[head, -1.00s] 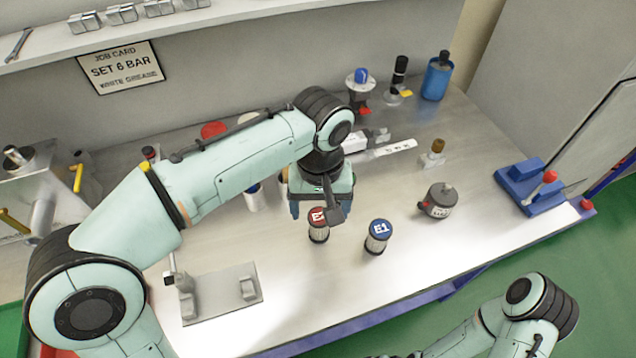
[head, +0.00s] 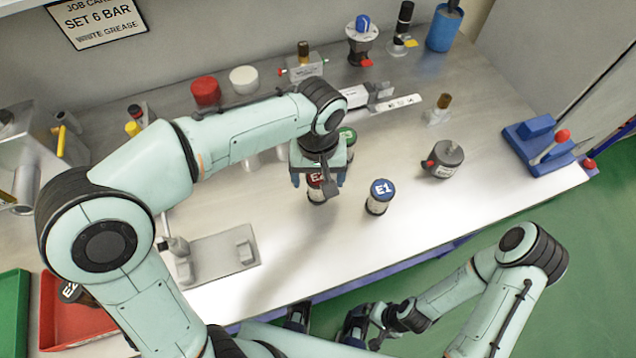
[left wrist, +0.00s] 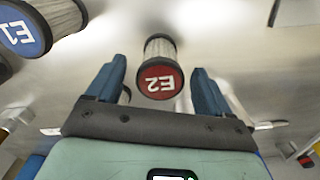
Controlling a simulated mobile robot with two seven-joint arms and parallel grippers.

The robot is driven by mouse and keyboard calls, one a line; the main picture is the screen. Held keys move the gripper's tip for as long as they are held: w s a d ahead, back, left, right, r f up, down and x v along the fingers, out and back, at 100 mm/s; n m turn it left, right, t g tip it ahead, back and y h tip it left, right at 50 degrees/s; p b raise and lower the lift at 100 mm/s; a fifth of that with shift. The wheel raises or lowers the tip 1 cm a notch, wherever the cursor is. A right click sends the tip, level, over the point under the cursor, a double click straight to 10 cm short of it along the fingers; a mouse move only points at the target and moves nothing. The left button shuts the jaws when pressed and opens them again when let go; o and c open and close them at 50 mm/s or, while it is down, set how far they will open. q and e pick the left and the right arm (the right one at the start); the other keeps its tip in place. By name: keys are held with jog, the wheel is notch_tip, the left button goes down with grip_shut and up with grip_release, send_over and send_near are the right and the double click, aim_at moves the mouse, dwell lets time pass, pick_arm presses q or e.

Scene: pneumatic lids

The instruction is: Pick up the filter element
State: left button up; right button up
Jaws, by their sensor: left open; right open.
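A filter element with a red cap marked E2 (head: 316,192) stands upright on the bench. It also shows in the left wrist view (left wrist: 160,78), cap toward the camera, between and slightly beyond the fingertips. My left gripper (head: 318,182) is open above it, with one finger to each side and gaps between. A filter element with a blue cap marked E1 (head: 380,197) stands to the right, and shows at upper left in the left wrist view (left wrist: 35,27). My right gripper (head: 352,325) is open and empty, low in front of the bench.
A grey round part (head: 444,160) and a blue block stand (head: 540,150) are to the right. A metal plate fixture (head: 215,258) lies front left. A red tray (head: 72,325) holds another E2 piece (head: 72,292).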

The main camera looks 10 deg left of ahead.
pick_arm(q)
notch_tip(320, 180, down, 4)
jog(key=shift+s+r, duration=0.1)
pick_arm(e)
jog(key=shift+s+f, duration=0.1)
jog(key=shift+f, duration=0.2)
pick_arm(q)
jog(key=c, duration=1.1)
notch_tip(320, 180, up, 20)
jog(key=p, duration=0.3)
pick_arm(e)
jog(key=r, duration=0.1)
jog(key=w+r, duration=0.1)
jog(key=r, duration=0.1)
jog(key=w+r, duration=0.1)
jog(key=shift+w+r, duration=0.1)
jog(key=shift+r, duration=0.2)
